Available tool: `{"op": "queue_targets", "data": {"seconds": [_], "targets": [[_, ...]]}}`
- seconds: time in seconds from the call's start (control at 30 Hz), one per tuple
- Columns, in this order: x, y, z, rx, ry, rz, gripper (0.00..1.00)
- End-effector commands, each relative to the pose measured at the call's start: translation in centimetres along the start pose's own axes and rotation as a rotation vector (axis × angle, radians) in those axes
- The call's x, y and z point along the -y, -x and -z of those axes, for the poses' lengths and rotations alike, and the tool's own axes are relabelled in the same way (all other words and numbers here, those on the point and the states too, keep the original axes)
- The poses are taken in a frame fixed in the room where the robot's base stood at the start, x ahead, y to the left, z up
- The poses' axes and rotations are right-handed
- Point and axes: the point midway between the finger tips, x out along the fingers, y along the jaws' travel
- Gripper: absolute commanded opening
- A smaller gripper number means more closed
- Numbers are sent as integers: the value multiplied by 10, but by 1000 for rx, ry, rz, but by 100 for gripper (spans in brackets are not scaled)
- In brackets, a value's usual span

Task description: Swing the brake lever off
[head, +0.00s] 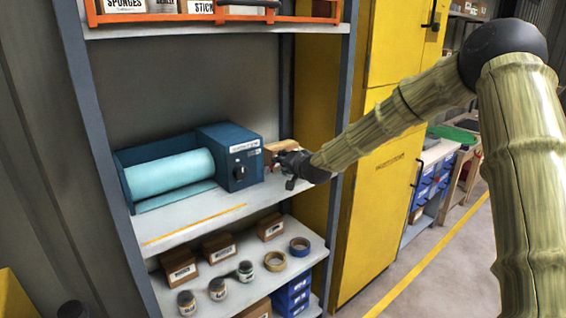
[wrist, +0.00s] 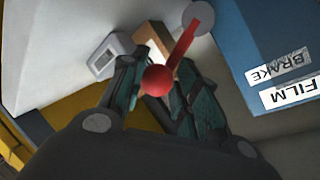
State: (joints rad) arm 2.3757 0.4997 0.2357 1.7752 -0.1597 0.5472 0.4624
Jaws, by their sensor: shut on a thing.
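The brake lever (wrist: 183,49) is a red bar with a round red knob in the wrist view. It runs from a grey round pivot (wrist: 198,18) on the blue film unit (wrist: 240,40). The unit's face has labels reading BRAKE and FILM. In the head view the blue unit (head: 229,158) stands on the middle shelf with a pale blue film roll (head: 170,175) at its left. My gripper (wrist: 158,88) is shut on the lever at its knob, one finger to each side. In the head view my gripper (head: 287,166) is right of the unit, and I cannot make out the lever there.
A cardboard box (head: 281,146) sits behind my gripper. A small white device (wrist: 108,55) shows in the wrist view. The lower shelf holds boxes, jars and tape rolls (head: 275,261). An orange-railed shelf (head: 215,18) is above. A yellow cabinet (head: 375,190) stands to the right.

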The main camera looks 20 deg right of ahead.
Motion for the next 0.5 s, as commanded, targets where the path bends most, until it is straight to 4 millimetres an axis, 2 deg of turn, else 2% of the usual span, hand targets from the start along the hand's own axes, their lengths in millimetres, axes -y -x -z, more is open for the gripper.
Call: {"op": "queue_targets", "data": {"seconds": [0.03,0.47,0.5], "targets": [[-10,0,0,3,-7,-11,0],[-10,-1,-2,9,-14,-12,0],[-10,-1,-2,9,-14,-13,33]]}}
